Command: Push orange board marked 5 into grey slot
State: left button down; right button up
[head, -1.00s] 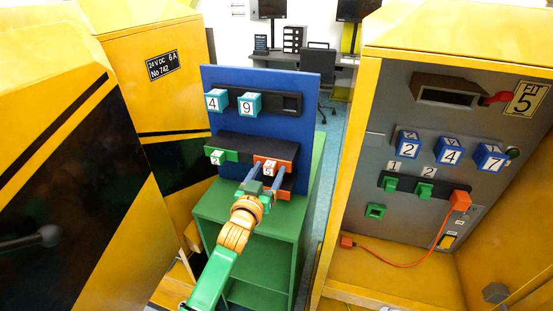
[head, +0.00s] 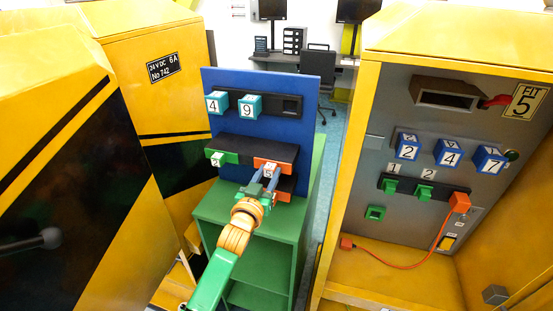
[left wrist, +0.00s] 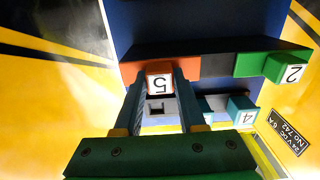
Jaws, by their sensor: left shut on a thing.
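The orange board marked 5 (head: 260,163) sits in a dark shelf of the blue rack, right of the green board marked 2 (head: 221,158). In the left wrist view the orange board (left wrist: 131,70) appears with its number upside down on a protruding block. My left gripper (head: 268,173) is shut on that block. Its fingers (left wrist: 158,92) lie on both sides of the number. The grey slot (head: 445,98), a dark opening in the grey panel beside the FIT 5 plate, looks empty. My right gripper is out of view.
The blue rack (head: 262,88) stands on a green cabinet (head: 262,230), with teal boards 4 and 9 above. The yellow cabinet (head: 440,30) at right holds blue blocks 2, 4 and 7, green pieces and an orange cable (head: 400,265). Yellow cabinets (head: 60,170) fill the left side.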

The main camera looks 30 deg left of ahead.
pick_arm(q)
jog(key=shift+f, duration=0.1)
dwell(0.3)
jog(key=shift+s+d, duration=0.1)
jog(key=shift+s, duration=0.25)
jog(key=shift+s+d+p, duration=0.15)
jog(key=shift+s+p, duration=0.4)
jog(key=shift+p, duration=0.2)
jog(key=shift+p+v, duration=0.9)
jog(key=shift+v, duration=1)
jog(key=p+v, duration=0.2)
jog(key=v, duration=0.5)
jog(key=shift+s+p, duration=0.3)
jog(key=shift+s, duration=0.05)
